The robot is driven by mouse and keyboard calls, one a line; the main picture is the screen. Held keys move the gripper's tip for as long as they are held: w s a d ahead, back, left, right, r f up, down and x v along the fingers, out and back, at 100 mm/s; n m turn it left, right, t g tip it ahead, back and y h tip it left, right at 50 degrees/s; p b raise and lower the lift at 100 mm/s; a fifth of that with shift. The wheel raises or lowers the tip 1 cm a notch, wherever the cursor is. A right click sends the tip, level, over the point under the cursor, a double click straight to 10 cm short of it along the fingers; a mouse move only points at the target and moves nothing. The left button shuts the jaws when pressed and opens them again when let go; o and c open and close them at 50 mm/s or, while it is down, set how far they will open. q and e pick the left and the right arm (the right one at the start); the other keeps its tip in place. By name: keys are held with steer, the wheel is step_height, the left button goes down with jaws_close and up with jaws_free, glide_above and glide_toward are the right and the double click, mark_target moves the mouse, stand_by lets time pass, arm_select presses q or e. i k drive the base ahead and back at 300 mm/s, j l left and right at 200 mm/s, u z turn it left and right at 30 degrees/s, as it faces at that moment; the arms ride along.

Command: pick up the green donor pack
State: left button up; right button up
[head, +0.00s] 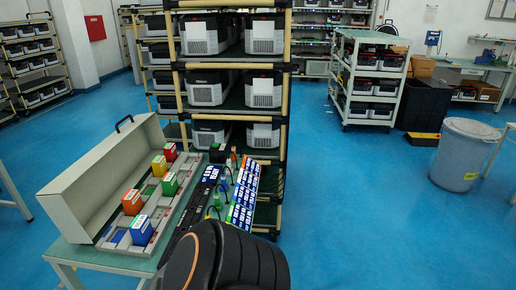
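A green pack (169,185) with some yellow on it stands in the long grey open case (75,205) on the bench at left. It sits between a yellow-orange pack (158,167) behind it and an orange pack (131,203) nearer the front. A red pack (170,151) is at the far end of the case, and a white and blue pack (141,231) is at the near end. A dark box with a green top (217,151) stands beyond the case. Neither of my grippers is in view.
A panel of blue and white labels (243,195) and small bottles stand right of the case. A tall rack (285,100) of grey units rises behind the bench. My dark arm link covers the bottom middle. Blue floor is open at right, with a grey bin (464,155).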

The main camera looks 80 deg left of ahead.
mark_target(169, 183)
steer(key=i+u, duration=0.25)
steer(key=u, duration=0.15)
steer(key=i+u, duration=0.3)
steer(key=u, duration=0.15)
steer(key=i+l+u, duration=0.15)
steer(key=u, duration=0.25)
steer(key=i+u, duration=0.2)
steer(key=u, duration=0.25)
steer(key=i+l+u, duration=0.1)
steer(key=u, duration=0.35)
steer(key=i+l+u, duration=0.15)
steer(key=u, duration=0.35)
steer(key=i, duration=0.1)
